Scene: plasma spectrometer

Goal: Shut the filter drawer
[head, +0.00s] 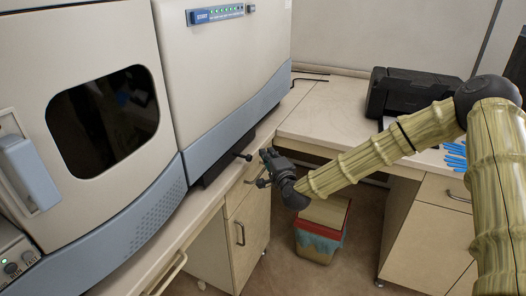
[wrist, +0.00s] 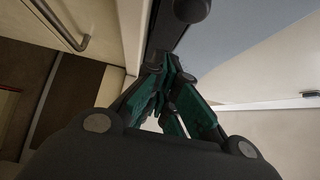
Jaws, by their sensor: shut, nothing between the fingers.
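The filter drawer (head: 218,167) is a dark, low strip under the blue-grey lower edge of the spectrometer (head: 222,80). A black knob (head: 248,156) sticks out from its end. In the wrist view a dark round knob (wrist: 190,8) shows at the top, beyond the fingers, with the dark drawer (wrist: 167,35) below and left of it. My gripper (head: 268,155) is just right of the knob in the head view, with a small gap between them. Its green-and-black fingers (wrist: 165,68) are shut and empty. How far the drawer stands out is hard to tell.
The spectrometer stands on a pale bench (head: 165,240) with cabinets below. A black printer (head: 412,97) and blue gloves (head: 455,155) are on the right-hand counter. A bin (head: 320,232) with a red rim stands on the floor below my arm.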

